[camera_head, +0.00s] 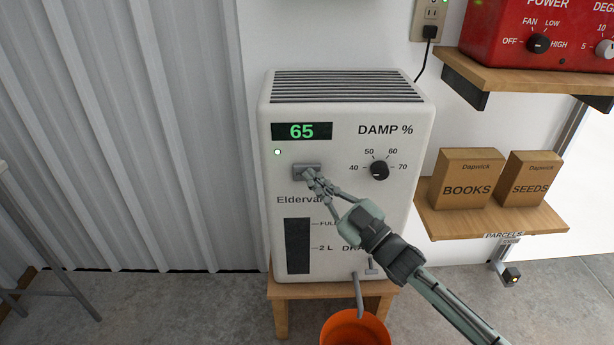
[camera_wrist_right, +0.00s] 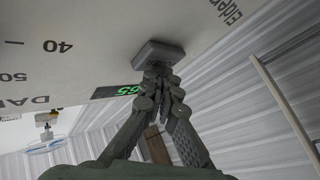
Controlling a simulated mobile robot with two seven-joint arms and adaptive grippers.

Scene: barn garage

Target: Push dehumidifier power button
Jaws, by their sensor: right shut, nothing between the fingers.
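The white dehumidifier (camera_head: 345,210) stands upright on a small wooden stool (camera_head: 335,290). Its display (camera_head: 302,131) reads a green 65, and a small light (camera_head: 278,152) below it is lit. The grey power button (camera_head: 300,170) sits under the display and also shows in the right wrist view (camera_wrist_right: 158,52). My right gripper (camera_head: 314,178) is shut and empty, with its fingertips at the button's lower right; they appear to touch it in the wrist view (camera_wrist_right: 160,72). A black damp dial (camera_head: 379,170) is to the right. My left gripper is out of view.
An orange bucket (camera_head: 355,328) sits under the drain spout (camera_head: 357,292). At right, a wooden shelf (camera_head: 490,222) holds a BOOKS box (camera_head: 466,180) and a SEEDS box (camera_head: 530,180). A red heater (camera_head: 535,32) stands on a higher shelf.

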